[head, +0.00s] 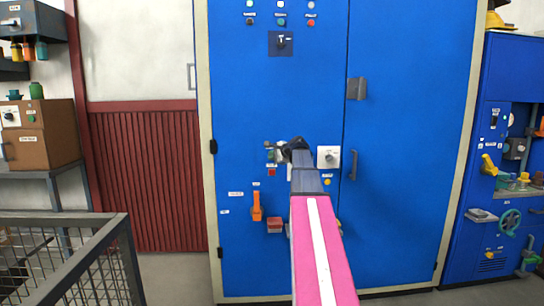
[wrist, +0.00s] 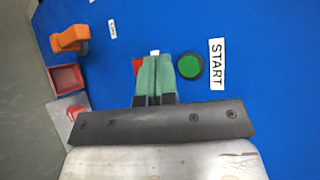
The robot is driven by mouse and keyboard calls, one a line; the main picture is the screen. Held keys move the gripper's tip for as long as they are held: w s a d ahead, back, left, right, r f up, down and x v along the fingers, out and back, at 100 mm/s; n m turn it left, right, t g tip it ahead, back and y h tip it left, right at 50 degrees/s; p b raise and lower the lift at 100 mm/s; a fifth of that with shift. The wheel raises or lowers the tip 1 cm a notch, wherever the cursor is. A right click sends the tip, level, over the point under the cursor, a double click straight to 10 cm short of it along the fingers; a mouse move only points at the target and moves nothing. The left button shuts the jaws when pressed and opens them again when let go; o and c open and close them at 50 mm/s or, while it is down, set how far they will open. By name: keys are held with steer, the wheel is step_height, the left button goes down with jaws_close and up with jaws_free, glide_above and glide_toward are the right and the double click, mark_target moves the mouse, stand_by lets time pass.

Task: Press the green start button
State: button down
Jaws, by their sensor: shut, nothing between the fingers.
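The green start button (wrist: 190,66) is round with a dark rim, on the blue cabinet front in the wrist view. A white START label (wrist: 217,64) is beside it. My gripper (wrist: 155,60) has green fingers pressed together, empty. In the wrist view its tips show just left of the button, apart from it in the picture; whether they touch the panel I cannot tell. In the head view my gripper (head: 275,153) is at the cabinet's left door, and I cannot clearly separate the button from the fingertips there.
A red part (wrist: 137,66) is partly hidden behind the fingers. An orange handle (head: 257,207) and a red box (head: 275,225) are lower on the door. A white knob plate (head: 328,157) is right of my wrist. A mesh cart (head: 75,262) stands at front left.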

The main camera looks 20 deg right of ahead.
steer(key=shift+s+a, duration=0.15)
steer(key=shift+s, duration=0.4)
steer(key=shift+s+a, duration=0.15)
steer(key=shift+s, duration=0.35)
steer(key=s+a+f+n+g+h, duration=0.1)
steer(key=s+a+f+n+g, duration=0.25)
steer(key=f, duration=0.55)
steer(key=s+a+f+n+g, duration=0.1)
steer(key=s+a+f+n, duration=0.1)
steer(key=s+a+f, duration=0.45)
steer(key=s+a+f+n+g+h, duration=0.1)
steer(key=s+a+f+n+g, duration=0.3)
steer(key=f, duration=0.8)
steer(key=s+a+f+n+g+h, duration=0.1)
steer(key=s+a+f+n, duration=0.2)
steer(key=s+f, duration=0.5)
steer(key=s+a+f+n+g+h, duration=0.2)
steer(key=s+a+f+n, duration=0.2)
steer(key=s+f, duration=0.4)
steer(key=shift+s+a+f, duration=0.4)
steer(key=shift+s+a, duration=0.5)
steer(key=shift+s, duration=0.05)
steer(key=shift+n, duration=0.25)
